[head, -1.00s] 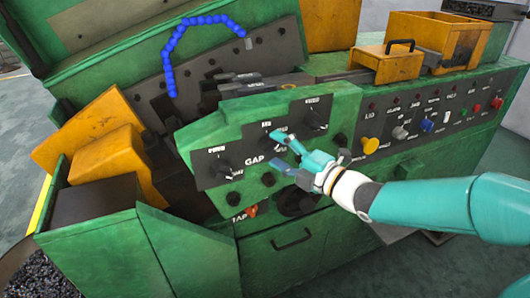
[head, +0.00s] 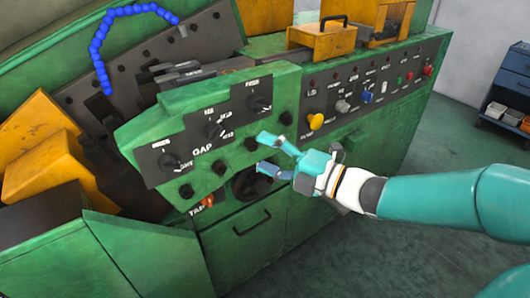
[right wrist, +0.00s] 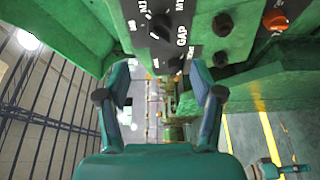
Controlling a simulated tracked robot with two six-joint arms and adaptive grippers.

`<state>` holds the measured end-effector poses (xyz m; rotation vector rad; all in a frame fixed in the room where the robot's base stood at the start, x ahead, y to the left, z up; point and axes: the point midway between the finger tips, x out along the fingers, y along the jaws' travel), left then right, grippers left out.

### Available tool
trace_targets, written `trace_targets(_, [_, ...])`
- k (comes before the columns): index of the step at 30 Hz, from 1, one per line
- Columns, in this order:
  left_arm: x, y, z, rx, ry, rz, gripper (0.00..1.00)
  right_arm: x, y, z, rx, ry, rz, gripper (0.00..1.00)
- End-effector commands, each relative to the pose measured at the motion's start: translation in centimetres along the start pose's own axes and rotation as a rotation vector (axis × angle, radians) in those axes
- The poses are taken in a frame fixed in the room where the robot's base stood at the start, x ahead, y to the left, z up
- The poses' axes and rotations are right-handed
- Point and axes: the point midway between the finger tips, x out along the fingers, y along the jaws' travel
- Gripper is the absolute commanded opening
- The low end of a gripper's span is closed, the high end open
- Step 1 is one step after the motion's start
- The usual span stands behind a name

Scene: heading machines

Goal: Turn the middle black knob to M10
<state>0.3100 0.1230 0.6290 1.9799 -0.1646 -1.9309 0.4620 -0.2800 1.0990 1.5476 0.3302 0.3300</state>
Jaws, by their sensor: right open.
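The middle black knob (head: 215,131) is on the dark panel strip above the GAP label, between a left knob (head: 168,162) and a right knob (head: 258,103). Its exact pointer setting is too small to read. My right gripper (head: 263,153) is open and empty, below and to the right of the middle knob, in front of the panel's lower edge. In the right wrist view, the spread fingers (right wrist: 158,98) point toward the panel, and the knob (right wrist: 160,27) beside the GAP label is beyond them, apart from both. My left gripper is not in view.
Black buttons (head: 219,167) line the green panel below the knobs. An orange knob (head: 207,201) sits lower, near a dark round opening (head: 250,182). A yellow knob (head: 316,121) and coloured switches are to the right.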

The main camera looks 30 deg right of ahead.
Motion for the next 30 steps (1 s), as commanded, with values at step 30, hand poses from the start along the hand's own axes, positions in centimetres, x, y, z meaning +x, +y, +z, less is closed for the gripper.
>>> trace_targets(30, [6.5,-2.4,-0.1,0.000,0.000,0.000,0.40,-3.5,-0.1,-5.4,1.695,-0.245,0.277,0.67])
